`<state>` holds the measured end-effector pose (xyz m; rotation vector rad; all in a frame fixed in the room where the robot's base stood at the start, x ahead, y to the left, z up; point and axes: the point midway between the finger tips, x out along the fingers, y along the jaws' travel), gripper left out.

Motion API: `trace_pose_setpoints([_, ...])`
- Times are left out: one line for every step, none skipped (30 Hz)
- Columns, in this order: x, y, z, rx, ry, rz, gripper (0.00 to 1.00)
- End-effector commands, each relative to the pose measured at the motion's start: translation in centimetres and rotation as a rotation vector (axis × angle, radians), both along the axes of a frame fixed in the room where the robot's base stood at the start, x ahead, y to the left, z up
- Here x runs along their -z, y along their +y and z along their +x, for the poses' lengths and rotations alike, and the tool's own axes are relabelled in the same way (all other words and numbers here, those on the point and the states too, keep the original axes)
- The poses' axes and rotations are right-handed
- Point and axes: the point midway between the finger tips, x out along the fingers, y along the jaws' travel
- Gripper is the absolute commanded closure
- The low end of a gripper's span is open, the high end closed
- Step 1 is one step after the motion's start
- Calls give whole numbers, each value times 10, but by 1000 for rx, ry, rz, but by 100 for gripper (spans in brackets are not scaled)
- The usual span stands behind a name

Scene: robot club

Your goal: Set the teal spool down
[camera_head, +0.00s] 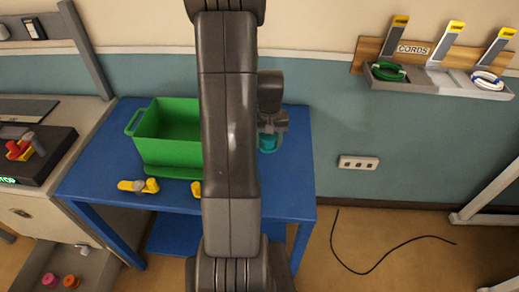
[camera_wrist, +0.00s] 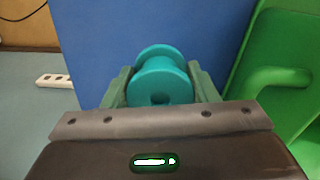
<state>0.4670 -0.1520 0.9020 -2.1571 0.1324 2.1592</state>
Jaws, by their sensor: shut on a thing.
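The teal spool (camera_wrist: 160,82) is between the two fingers of my gripper (camera_wrist: 161,88) in the wrist view, and the fingers are shut on it. In the head view the spool (camera_head: 267,143) shows below my gripper (camera_head: 270,130), over the right part of the blue table (camera_head: 292,175). The blue tabletop also fills the area behind the spool in the wrist view (camera_wrist: 110,40). I cannot tell whether the spool touches the tabletop. My arm hides the middle of the table in the head view.
A green bin (camera_head: 165,172) stands on the table left of my arm. Yellow-and-grey tools lie at the table's front edge, one at the left (camera_head: 138,186) and one partly hidden by my arm (camera_head: 196,188). A wall socket strip (camera_head: 358,163) is right of the table. A black cord (camera_head: 385,262) lies on the floor.

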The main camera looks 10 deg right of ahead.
Motion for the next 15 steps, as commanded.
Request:
trace_pose_setpoints([7,0,-1,0,4,0,72])
trace_pose_setpoints([10,0,-1,0,3,0,72])
trace_pose_setpoints([14,0,-1,0,2,0,72])
trace_pose_setpoints([16,0,-1,0,2,0,72])
trace_pose_setpoints([18,0,-1,0,2,0,72])
trace_pose_setpoints([21,0,-1,0,2,0,72])
trace_pose_setpoints([24,0,0,0,1,0,72])
trace_pose_setpoints([28,0,-1,0,3,0,72])
trace_pose_setpoints([34,0,-1,0,4,0,72])
trace_pose_setpoints([38,0,-1,0,3,0,72])
trace_pose_setpoints([42,0,-1,0,4,0,72])
trace_pose_setpoints([47,0,-1,0,3,0,72])
trace_pose_setpoints([51,0,-1,0,3,0,72])
trace_pose_setpoints([54,0,-1,0,3,0,72])
trace_pose_setpoints([57,0,0,0,1,0,72])
